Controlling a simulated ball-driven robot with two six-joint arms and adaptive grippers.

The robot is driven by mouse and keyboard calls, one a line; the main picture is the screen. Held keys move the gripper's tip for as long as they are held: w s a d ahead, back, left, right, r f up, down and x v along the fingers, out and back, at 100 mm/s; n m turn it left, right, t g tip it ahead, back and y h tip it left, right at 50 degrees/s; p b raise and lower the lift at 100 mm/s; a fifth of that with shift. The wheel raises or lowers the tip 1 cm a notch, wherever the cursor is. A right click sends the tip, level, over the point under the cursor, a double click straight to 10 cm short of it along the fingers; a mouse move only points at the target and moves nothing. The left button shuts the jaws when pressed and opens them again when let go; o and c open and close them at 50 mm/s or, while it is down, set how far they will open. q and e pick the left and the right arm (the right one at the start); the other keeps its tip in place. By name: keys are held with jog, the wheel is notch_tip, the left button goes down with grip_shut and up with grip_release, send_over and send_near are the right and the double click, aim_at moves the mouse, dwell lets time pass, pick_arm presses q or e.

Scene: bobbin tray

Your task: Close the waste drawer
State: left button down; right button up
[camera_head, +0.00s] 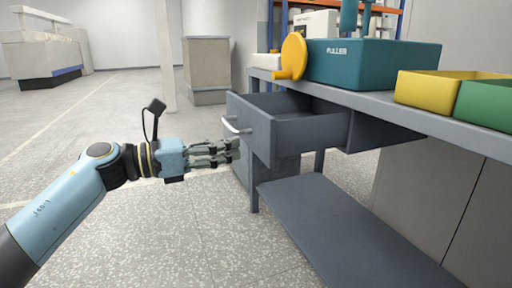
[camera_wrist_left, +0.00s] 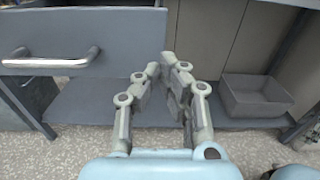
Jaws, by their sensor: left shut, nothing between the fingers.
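The grey waste drawer (camera_head: 285,128) hangs under the workbench and is pulled well out, its interior visible from above. A silver bar handle (camera_head: 236,126) is on its front; the front also shows at the upper left in the left wrist view (camera_wrist_left: 120,38), with the handle (camera_wrist_left: 50,60). My left gripper (camera_head: 232,150) is shut and empty, just in front of and below the handle. In the left wrist view its fingertips (camera_wrist_left: 172,62) meet near the right edge of the drawer front. Whether they touch it I cannot tell. My right gripper is not in view.
The bench top (camera_head: 375,97) carries a teal box (camera_head: 370,65), a yellow bin (camera_head: 430,88), a green bin (camera_head: 485,103) and a yellow disc (camera_head: 293,55). A lower shelf (camera_head: 335,225) runs beneath. A grey bin (camera_wrist_left: 255,97) shows at right in the wrist view. Floor at left is clear.

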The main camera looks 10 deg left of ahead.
aim_at(268, 141)
pick_arm(q)
jog(key=b+x, duration=0.1)
jog(key=x, duration=0.4)
jog(key=shift+w+d, duration=0.25)
jog(key=shift+d, duration=0.15)
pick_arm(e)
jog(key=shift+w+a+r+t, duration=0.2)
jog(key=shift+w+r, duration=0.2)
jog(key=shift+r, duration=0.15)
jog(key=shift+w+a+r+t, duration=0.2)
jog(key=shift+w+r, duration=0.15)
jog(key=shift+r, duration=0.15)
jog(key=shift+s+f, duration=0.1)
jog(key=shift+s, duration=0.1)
